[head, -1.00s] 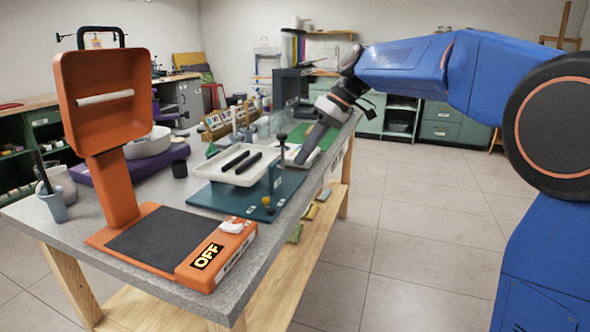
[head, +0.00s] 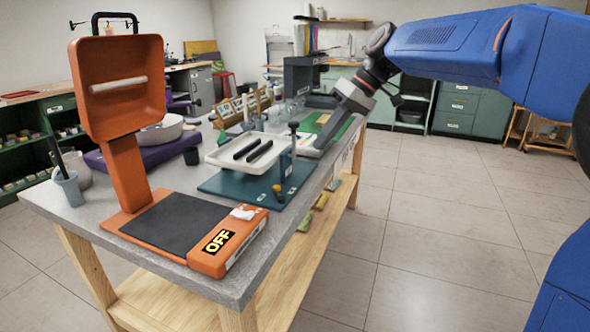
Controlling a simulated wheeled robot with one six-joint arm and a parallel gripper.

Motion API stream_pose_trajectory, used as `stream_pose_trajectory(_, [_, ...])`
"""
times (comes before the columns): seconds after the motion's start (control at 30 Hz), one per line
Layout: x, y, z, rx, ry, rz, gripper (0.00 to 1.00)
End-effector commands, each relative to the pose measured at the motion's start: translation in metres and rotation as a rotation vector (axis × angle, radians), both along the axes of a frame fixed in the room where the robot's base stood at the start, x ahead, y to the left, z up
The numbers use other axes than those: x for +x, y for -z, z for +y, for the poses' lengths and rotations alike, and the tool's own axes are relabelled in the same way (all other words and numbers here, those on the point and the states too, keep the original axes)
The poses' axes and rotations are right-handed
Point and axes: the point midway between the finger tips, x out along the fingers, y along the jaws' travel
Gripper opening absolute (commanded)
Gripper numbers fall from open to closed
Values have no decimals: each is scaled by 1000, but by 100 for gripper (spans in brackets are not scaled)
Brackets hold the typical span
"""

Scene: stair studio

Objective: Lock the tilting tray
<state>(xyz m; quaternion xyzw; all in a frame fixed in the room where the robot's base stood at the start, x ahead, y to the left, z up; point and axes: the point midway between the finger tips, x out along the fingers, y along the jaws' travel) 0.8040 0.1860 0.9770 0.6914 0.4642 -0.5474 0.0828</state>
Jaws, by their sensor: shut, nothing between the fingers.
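The white tray (head: 222,158) with two black bars (head: 252,150) in it stands above a teal base plate (head: 235,187) on the grey worktable. It looks slightly tilted. A dark upright post with a round knob (head: 294,125) stands at its right. A small yellow knob (head: 277,188) is low at the tray's near right. My gripper (head: 318,148) is shut and empty, pointing down just behind and right of the post, over the table's right part. Whether its tips touch anything cannot be told.
An orange device with a raised lid (head: 118,90) and an OFF label (head: 219,241) fills the table's near end. Open tiled floor (head: 440,230) lies right of the table.

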Motion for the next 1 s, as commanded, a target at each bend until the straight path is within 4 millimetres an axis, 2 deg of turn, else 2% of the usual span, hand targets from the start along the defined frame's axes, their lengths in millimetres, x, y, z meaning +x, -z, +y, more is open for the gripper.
stream_pose_trajectory(0.57, [-5,5,1,2,42,2,0])
stream_pose_trajectory(0.67, [-5,13,7,1,42,2,0])
stream_pose_trajectory(1.0, [-6,62,38,0,41,3,0])
